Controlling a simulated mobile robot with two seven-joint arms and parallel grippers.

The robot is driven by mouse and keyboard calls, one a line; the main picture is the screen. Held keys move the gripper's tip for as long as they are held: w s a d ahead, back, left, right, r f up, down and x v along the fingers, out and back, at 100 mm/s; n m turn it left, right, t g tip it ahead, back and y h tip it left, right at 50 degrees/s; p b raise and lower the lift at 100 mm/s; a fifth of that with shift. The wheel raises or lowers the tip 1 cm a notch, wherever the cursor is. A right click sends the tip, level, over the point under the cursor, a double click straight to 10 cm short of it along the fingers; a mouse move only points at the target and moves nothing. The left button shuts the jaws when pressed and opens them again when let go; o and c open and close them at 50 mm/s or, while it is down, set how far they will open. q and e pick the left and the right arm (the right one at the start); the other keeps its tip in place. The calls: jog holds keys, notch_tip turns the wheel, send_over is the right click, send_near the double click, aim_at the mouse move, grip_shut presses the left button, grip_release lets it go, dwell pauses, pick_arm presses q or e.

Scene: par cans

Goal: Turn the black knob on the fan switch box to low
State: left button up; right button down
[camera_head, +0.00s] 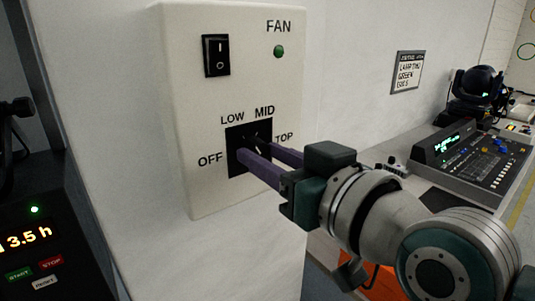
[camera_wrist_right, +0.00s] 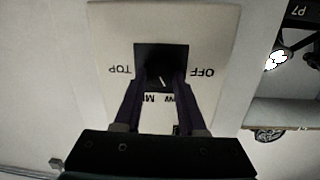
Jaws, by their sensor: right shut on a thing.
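The cream fan switch box (camera_head: 180,110) is on the white wall, with printed labels OFF, LOW, MID and TOP around a black square plate. The black knob (camera_head: 254,138) is at the plate's middle, largely hidden by my fingers and dark on dark. My right gripper (camera_head: 258,152) reaches in from the right, its purple fingers shut on the knob's two sides. In the right wrist view the box is upside down, and the knob (camera_wrist_right: 160,76) lies between the fingertips. A short white mark shows there; which label it points to is hard to tell. My left gripper is out of view.
A black rocker switch (camera_head: 216,55) and a green light (camera_head: 279,51) sit above the knob. A dark timer panel (camera_head: 32,238) stands at lower left. A lighting console (camera_head: 465,160) and a black lamp (camera_head: 475,95) are on the bench at right.

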jog(key=shift+c, duration=2.4)
grip_release()
jog(key=shift+s, duration=0.1)
jog(key=f+v, duration=0.1)
jog(key=v, duration=0.8)
jog(key=shift+s+d+r+b, duration=0.3)
jog(key=shift+r+b, duration=0.15)
jog(key=shift+r, duration=0.1)
jog(key=shift+f, duration=0.1)
